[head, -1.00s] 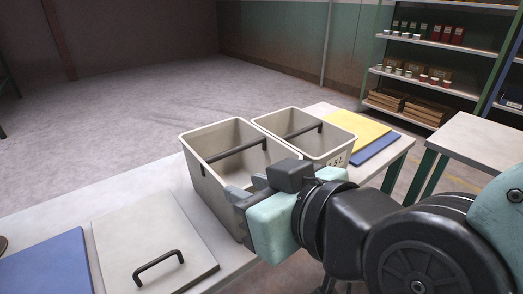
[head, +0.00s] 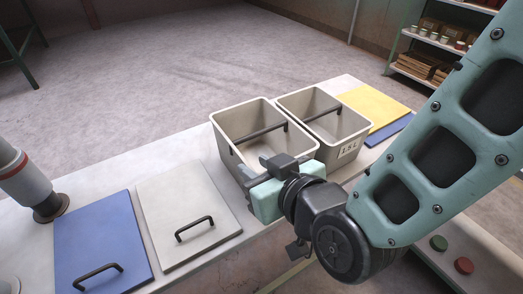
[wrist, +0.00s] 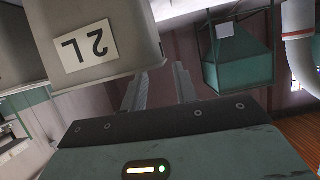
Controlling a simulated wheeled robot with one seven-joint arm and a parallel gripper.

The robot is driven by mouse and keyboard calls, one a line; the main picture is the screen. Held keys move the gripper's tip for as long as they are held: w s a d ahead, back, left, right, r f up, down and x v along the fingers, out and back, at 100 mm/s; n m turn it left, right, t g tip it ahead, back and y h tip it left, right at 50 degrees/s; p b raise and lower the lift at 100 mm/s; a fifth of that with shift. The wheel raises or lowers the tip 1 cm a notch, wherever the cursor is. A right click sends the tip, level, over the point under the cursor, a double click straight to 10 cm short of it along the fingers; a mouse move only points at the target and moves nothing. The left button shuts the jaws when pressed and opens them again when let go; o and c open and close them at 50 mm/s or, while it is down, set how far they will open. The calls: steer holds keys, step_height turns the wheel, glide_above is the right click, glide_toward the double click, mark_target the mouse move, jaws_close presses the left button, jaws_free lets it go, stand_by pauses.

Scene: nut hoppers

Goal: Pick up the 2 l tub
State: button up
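The 2 l tub (head: 222,134) is the larger left one of two pale grey open tubs on the bench, with a dark bar handle (head: 262,133) across its top. Its white 2L label (wrist: 86,46) shows upside down at upper left in the wrist view; in the head view it is hidden. My gripper (head: 256,167) is at the tub's near side, below the rim and overlapping it in the picture. In the wrist view my gripper (wrist: 159,88) has its two fingers apart with nothing between them. The tub lies left of the fingers there; I cannot tell whether they touch.
A smaller tub (head: 346,152) with a 1.5L label stands close on the right. Yellow (head: 372,108) and blue boards lie beyond it. A white lid (head: 186,215) and a blue lid (head: 100,240), both handled, lie left. A teal hopper (wrist: 240,62) hangs in the wrist view.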

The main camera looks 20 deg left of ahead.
mark_target(244, 159)
steer(key=shift+p+x, duration=0.4)
steer(key=shift+x, duration=2.25)
steer(key=shift+r, duration=0.1)
jaws_close()
